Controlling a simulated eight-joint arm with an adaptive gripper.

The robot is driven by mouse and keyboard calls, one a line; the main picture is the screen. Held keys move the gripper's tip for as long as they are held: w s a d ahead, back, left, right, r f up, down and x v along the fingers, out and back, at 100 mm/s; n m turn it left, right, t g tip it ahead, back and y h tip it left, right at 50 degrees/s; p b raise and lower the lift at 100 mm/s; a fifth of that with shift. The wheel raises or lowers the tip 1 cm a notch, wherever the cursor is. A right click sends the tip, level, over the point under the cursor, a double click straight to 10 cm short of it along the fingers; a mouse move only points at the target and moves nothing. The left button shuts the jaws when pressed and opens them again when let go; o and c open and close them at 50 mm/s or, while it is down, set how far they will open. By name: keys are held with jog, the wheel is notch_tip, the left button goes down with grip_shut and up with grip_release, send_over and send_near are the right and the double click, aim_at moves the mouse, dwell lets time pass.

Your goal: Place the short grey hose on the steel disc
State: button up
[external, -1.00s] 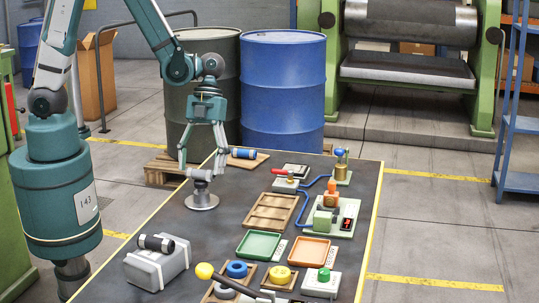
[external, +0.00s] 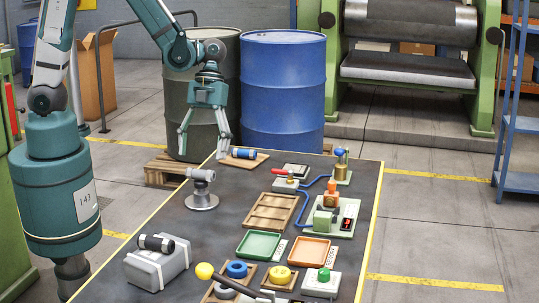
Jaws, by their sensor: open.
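A short grey hose (external: 201,175) lies across the top of a short post, above the round steel disc (external: 201,203) near the table's left edge. It lies roughly level, its ends pointing left and right. My gripper (external: 204,150) hangs above the hose with its fingers spread wide. It is open and empty, and there appears to be a gap between its fingertips and the hose. Where the hose meets the post is too small to tell.
A dark hose piece (external: 156,243) lies on a grey box (external: 157,266) at front left. A blue cylinder (external: 243,153) rests on a wooden board behind the disc. Trays and green-based devices fill the right side. Dark table between disc and wooden tray (external: 271,212) is clear.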

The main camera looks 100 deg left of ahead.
jog(key=v, duration=0.8)
jog(key=shift+p, duration=0.4)
notch_tip(320, 180, up, 7)
jog(key=n+t+y, duration=0.2)
jog(key=n, duration=0.5)
send_over(192, 171)
jog(key=s+d+r+n+t+y, duration=0.2)
jog(key=s+d+r+n+t, duration=0.3)
jog(key=n, duration=0.6)
jog(key=shift+s+d+r, duration=0.75)
jog(key=shift+d+r, duration=0.2)
jog(key=shift+r, duration=0.7)
jog(key=shift+f, duration=0.1)
notch_tip(192, 171, down, 4)
jog(key=b, duration=0.3)
jog(key=shift+r+b, duration=0.25)
jog(key=shift+b, duration=0.1)
